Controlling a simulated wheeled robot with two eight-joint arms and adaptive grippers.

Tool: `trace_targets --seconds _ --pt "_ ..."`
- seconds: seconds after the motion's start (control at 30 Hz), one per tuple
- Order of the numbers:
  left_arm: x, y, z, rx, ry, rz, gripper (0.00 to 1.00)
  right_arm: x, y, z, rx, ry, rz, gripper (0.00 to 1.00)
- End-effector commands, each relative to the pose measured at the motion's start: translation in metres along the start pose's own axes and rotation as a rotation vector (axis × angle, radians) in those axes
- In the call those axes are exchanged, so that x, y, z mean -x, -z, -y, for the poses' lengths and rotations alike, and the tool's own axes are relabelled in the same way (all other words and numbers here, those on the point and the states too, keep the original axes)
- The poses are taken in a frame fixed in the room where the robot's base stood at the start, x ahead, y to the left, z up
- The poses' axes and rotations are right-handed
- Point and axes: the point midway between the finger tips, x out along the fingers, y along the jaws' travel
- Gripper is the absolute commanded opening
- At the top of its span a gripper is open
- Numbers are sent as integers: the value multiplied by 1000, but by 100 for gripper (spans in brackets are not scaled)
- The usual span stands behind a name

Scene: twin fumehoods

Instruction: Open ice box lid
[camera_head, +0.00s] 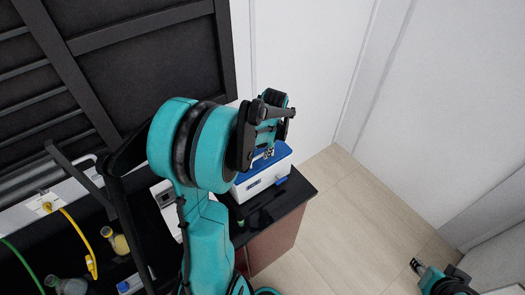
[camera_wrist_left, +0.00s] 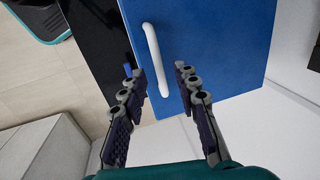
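The ice box (camera_head: 262,181) is a white box with a blue lid (camera_head: 281,153), standing on the dark counter under my left arm. The lid lies shut as far as I can see. In the left wrist view the blue lid (camera_wrist_left: 225,45) fills the upper middle, with a white curved handle (camera_wrist_left: 155,50) near its left edge. My left gripper (camera_head: 268,150) is over the lid. In the wrist view its fingers (camera_wrist_left: 160,72) are open and empty, one to each side of the handle's lower part; the depth gap is unclear. My right gripper (camera_head: 416,266) is far off at lower right, small.
The dark counter (camera_head: 291,196) ends just right of the box, above a reddish cabinet side. A dark fumehood frame (camera_head: 120,35) stands at upper left. Floor at right is clear.

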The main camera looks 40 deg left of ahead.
Motion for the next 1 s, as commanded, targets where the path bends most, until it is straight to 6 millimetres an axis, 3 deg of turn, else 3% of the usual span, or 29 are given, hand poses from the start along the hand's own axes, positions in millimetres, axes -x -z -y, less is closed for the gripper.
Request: trace_targets --seconds 0.2,0.47,0.6,1.0 --pt "-20 0 0 1 0 -1 31 -1 -1 0 0 0 0 40" --pt "-22 0 0 1 0 -1 31 -1 -1 0 0 0 0 40" --pt "-22 0 0 1 0 -1 0 -1 -1 0 0 0 0 40" --pt "-16 0 4 2 -22 -1 0 1 1 0 0 0 0 40"
